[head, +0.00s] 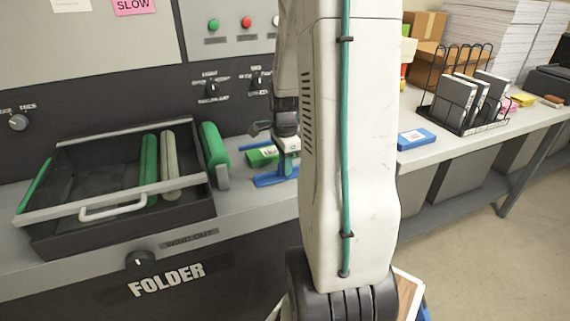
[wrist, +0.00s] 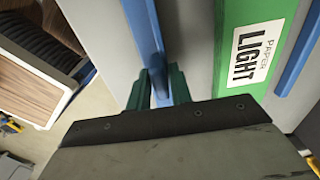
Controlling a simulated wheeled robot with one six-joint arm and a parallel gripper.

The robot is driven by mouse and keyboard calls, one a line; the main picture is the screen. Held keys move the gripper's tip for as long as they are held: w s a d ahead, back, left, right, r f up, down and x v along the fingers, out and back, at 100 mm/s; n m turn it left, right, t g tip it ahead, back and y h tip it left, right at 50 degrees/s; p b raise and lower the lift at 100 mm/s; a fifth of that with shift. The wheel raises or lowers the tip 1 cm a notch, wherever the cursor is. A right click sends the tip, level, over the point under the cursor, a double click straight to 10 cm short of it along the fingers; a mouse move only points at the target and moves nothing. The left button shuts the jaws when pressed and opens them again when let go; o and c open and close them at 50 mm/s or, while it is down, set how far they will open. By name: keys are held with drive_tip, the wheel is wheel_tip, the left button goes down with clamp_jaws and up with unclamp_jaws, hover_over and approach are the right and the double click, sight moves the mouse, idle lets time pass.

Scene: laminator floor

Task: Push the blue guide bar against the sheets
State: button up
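The blue guide bar (wrist: 143,30) runs up the wrist view between the two green fingertips of my gripper (wrist: 159,82). The fingertips sit close on both sides of its blue upright part, and my gripper looks shut on it. In the head view the bar (head: 272,179) lies low on the grey machine top, below my gripper (head: 287,146). A green stack with a white "PAPER LIGHT" label (wrist: 250,45) lies to the right of the bar in the wrist view. A strip of grey surface shows between them. The stack also shows in the head view (head: 262,156), partly hidden by my gripper.
A second blue bar (wrist: 304,52) lies along the stack's far side. A green roller (head: 213,150) stands between tray and stack. A blue box (head: 416,138) and a black rack (head: 466,123) stand on the right table.

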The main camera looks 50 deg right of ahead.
clamp_jaws()
drive_tip(key=w+d, duration=0.1)
drive_tip(key=w, duration=0.1)
drive_tip(key=w+d, duration=0.1)
drive_tip(key=w, duration=0.1)
drive_tip(key=shift+w+d, duration=0.1)
drive_tip(key=shift+d, duration=0.2)
drive_tip(key=o, duration=0.5)
unclamp_jaws()
drive_tip(key=shift+r, duration=0.15)
wheel_tip(320, 180, up, 8)
drive_tip(key=shift+f, duration=0.2)
drive_tip(key=shift+a, duration=0.1)
